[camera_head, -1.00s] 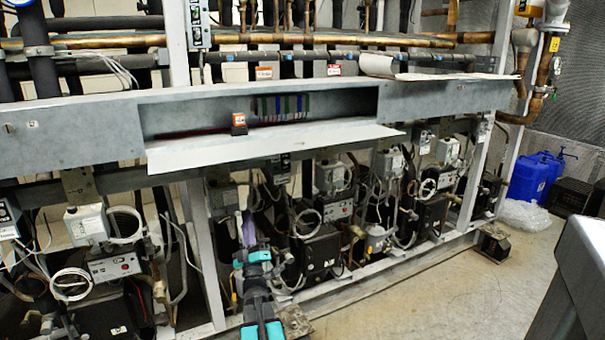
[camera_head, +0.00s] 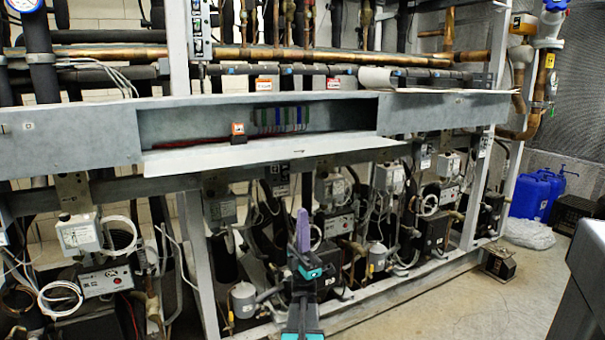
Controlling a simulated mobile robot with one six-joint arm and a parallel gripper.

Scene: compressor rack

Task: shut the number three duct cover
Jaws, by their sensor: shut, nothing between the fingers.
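A long grey metal duct (camera_head: 70,140) runs across the rack. Its middle section is open, and the white duct cover (camera_head: 250,153) juts outward from the lower edge of the opening. No number three is legible on it. Inside the opening are a small orange-and-black block (camera_head: 238,133), red wires and a row of coloured terminals (camera_head: 282,118). My gripper (camera_head: 303,228), with purple fingers and teal-and-black parts, points upward below the cover, right of its middle. It is shut and empty, and appears apart from the cover.
Compressors, grey boxes and looped cables (camera_head: 335,190) fill the rack behind and below the duct. Copper pipes (camera_head: 330,55) run above it. A grey upright (camera_head: 203,260) stands left of my gripper. Open floor (camera_head: 470,310) lies at the lower right, near blue jugs (camera_head: 530,197).

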